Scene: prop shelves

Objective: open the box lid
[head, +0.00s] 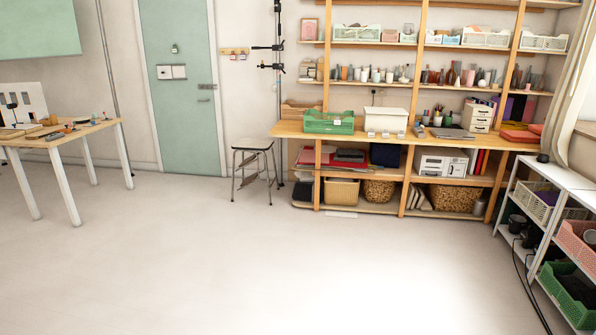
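A white box (388,121) with what looks like a flat lid on top stands on the wooden counter (290,129) of the shelf unit, across the room. Its lid appears shut. Small pale items sit at its front edge. It is the likeliest lidded box in view, but I cannot tell for certain that it is the one named. Neither of my grippers is in view.
A green crate (329,122) stands left of the white box, and small drawers (478,115) stand to its right. A stool (253,146) is left of the shelves. A table (62,139) is at left, a white rack (565,178) at right. The floor between is clear.

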